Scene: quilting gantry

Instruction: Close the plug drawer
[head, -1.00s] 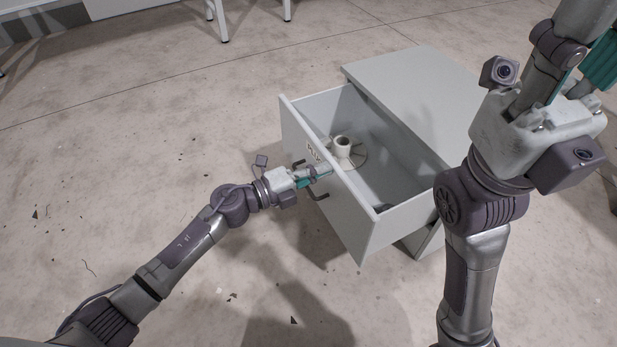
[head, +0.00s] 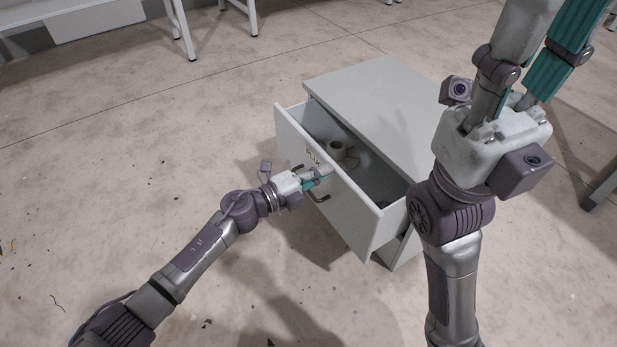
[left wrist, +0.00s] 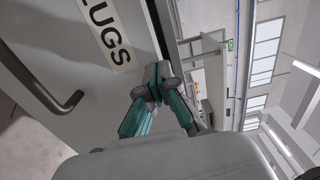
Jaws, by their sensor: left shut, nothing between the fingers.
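The plug drawer (head: 352,218) is partly pulled out of a low grey cabinet (head: 372,90). Its front carries a white label (head: 312,158), which reads "LUGS" in the left wrist view (left wrist: 112,35), and a dark bar handle (head: 322,197). My left gripper (head: 322,173) is shut and empty, with its teal fingers at the outer face of the drawer front, near the label and handle. In the left wrist view its closed tips (left wrist: 152,84) appear against the front near its edge; exact contact is unclear. My right gripper (head: 545,50) is raised at upper right, its fingertips cut off.
White table legs (head: 182,30) stand at the back left, and a grey leg (head: 603,187) at the right edge.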

